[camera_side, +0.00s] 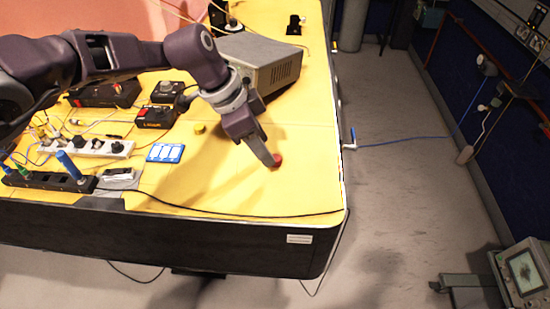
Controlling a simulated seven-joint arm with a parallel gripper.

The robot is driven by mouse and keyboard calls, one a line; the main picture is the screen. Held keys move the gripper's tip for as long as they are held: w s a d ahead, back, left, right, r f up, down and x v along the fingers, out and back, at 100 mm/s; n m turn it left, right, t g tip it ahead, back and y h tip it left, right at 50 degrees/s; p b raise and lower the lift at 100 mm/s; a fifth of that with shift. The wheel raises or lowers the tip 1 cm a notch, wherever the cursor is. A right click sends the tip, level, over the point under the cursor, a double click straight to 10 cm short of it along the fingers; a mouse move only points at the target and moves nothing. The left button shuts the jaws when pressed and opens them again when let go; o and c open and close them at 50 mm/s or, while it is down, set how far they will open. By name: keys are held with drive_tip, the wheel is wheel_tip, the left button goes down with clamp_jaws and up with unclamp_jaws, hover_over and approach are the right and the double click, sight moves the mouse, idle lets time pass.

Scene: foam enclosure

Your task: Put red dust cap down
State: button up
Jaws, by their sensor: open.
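The red dust cap (277,160) is a small red round piece at the right part of the yellow table top (215,180). My gripper (271,161) reaches down from the upper left, with its fingertips right beside the cap. The fingers are open and the cap shows at their right side. One finger hides part of the view, so I cannot tell whether the cap touches a finger. The cap appears to rest on the table surface.
A grey metal box (262,62) stands behind my gripper. A small yellow cap (199,129), a blue and white card (166,153), and power strips (95,147) with cables lie to the left. A black cable runs along the front edge. The table is clear around the red cap.

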sight(276, 158)
drive_tip(key=x, duration=0.4)
drive_tip(key=shift+w+d, duration=0.2)
drive_tip(key=shift+d, duration=0.1)
drive_tip(key=shift+r, duration=0.1)
clamp_jaws()
drive_tip(key=shift+r, duration=0.1)
wheel_tip(276, 158, up, 10)
drive_tip(key=a+r, duration=0.1)
drive_tip(key=a, duration=0.8)
drive_tip(key=s+a+f, duration=0.3)
drive_tip(key=s+a, duration=0.4)
drive_tip(key=a, duration=0.5)
wheel_tip(276, 158, down, 8)
drive_tip(key=shift+s+a, duration=0.1)
